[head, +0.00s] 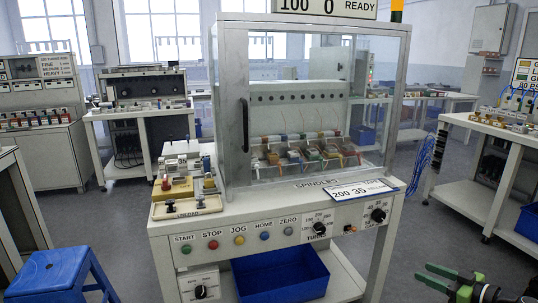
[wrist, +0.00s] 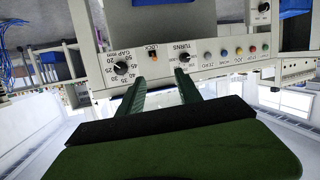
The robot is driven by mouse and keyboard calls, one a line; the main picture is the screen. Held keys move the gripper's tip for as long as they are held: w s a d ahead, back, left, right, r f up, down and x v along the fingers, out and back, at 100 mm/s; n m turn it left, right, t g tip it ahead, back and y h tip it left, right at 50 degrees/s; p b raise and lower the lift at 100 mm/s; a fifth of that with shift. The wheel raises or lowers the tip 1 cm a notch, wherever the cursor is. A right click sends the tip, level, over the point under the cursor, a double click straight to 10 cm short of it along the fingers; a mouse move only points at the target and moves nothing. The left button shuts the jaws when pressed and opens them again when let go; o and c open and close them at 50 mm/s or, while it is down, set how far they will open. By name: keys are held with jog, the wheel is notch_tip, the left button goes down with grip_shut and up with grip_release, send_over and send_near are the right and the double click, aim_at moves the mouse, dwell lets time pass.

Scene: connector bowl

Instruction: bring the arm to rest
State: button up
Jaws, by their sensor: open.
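My gripper (head: 424,271) is at the lower right of the head view, in front of and to the right of the winding machine (head: 270,212). Its two green fingers stand apart and point toward the left. In the wrist view my gripper (wrist: 160,77) also shows two spread fingers with nothing between them. The machine's front panel appears upside down beyond them, with a gap knob (wrist: 121,68) and a turns knob (wrist: 183,57). Most of my arm lies outside the head view.
A blue stool (head: 58,275) stands at the lower left. A blue bin (head: 280,277) sits under the machine. The glass enclosure has a dark handle (head: 245,125). A bench (head: 500,190) stands at right. Grey floor lies open between the machine and that bench.

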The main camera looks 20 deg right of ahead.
jog(key=w+a+n+g+y, duration=0.2)
jog(key=w+a+n+y, duration=0.25)
jog(key=w+a, duration=1.15)
jog(key=w+a+f+n+g+y, duration=0.1)
jog(key=w+a+f+n+g, duration=0.2)
jog(key=a, duration=0.6)
jog(key=w+a+f+g+y, duration=0.2)
jog(key=w+a, duration=0.2)
jog(key=a, duration=0.5)
jog(key=s+a+f+m+g+h, duration=0.15)
jog(key=a+f+g+h, duration=0.35)
jog(key=a, duration=0.6)
jog(key=s+a+f+m+g+h, duration=0.1)
jog(key=s+a+f+g+h, duration=0.15)
jog(key=a+f, duration=0.7)
jog(key=d+r+m+h, duration=0.2)
jog(key=d+m+h, duration=0.1)
jog(key=d+m, duration=0.3)
notch_tip(320, 180, up, 32)
jog(key=a+m+p, duration=0.1)
jog(key=p, duration=3.1)
jog(key=shift+r+m+p, duration=0.15)
jog(key=shift+m+p, duration=0.15)
jog(key=shift+m, duration=0.1)
